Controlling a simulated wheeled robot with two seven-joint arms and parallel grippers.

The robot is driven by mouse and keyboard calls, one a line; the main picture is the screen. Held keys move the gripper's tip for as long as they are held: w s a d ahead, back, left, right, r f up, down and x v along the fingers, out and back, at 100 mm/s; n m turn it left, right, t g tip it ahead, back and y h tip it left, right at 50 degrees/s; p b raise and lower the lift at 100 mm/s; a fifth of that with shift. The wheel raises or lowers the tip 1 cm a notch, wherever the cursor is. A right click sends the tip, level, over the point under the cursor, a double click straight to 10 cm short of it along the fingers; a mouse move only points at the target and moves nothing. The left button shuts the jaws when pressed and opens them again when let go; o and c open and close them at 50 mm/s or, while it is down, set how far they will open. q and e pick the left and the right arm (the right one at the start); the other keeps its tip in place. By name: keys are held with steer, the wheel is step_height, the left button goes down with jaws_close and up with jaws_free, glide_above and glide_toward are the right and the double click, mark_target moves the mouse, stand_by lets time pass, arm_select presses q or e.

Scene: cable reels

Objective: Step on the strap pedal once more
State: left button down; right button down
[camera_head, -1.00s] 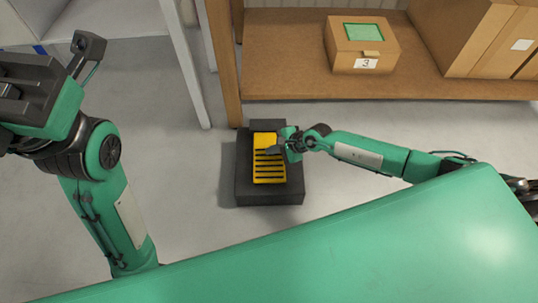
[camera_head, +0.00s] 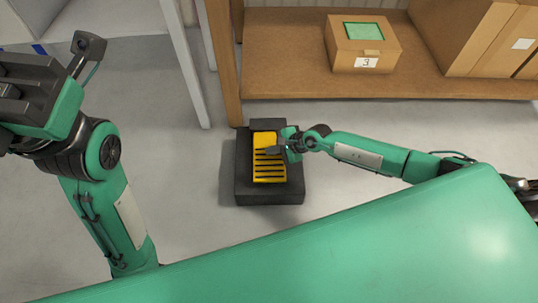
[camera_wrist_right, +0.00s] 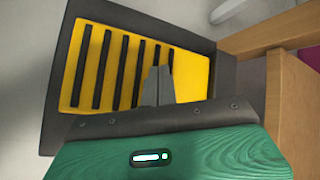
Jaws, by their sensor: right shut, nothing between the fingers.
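The strap pedal is a yellow plate with black ribs (camera_head: 268,172) set in a dark grey base (camera_head: 270,196) on the floor. It fills much of the right wrist view (camera_wrist_right: 90,65). My right gripper (camera_head: 272,150) is over the upper part of the yellow plate, its fingers shut and empty. In the right wrist view the closed fingertips (camera_wrist_right: 158,85) lie over the ribs; I cannot tell whether they touch the plate.
A wooden shelf (camera_head: 300,85) stands just behind the pedal, with a cardboard box marked 3 (camera_head: 360,50) on it and larger boxes (camera_head: 468,40) at the right. A white post (camera_head: 188,62) rises left of it. The grey floor (camera_head: 185,185) left of the pedal is clear.

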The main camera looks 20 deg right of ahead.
mark_target(272, 156)
steer(key=shift+f+b, duration=1)
steer(key=shift+f, duration=0.35)
stand_by(1.1)
steer(key=shift+r, duration=0.1)
steer(key=shift+r+p, duration=1.55)
step_height(272, 156, up, 5)
steer(key=p, duration=0.4)
steer(key=shift+r+p, duration=0.1)
steer(key=shift+p, duration=0.25)
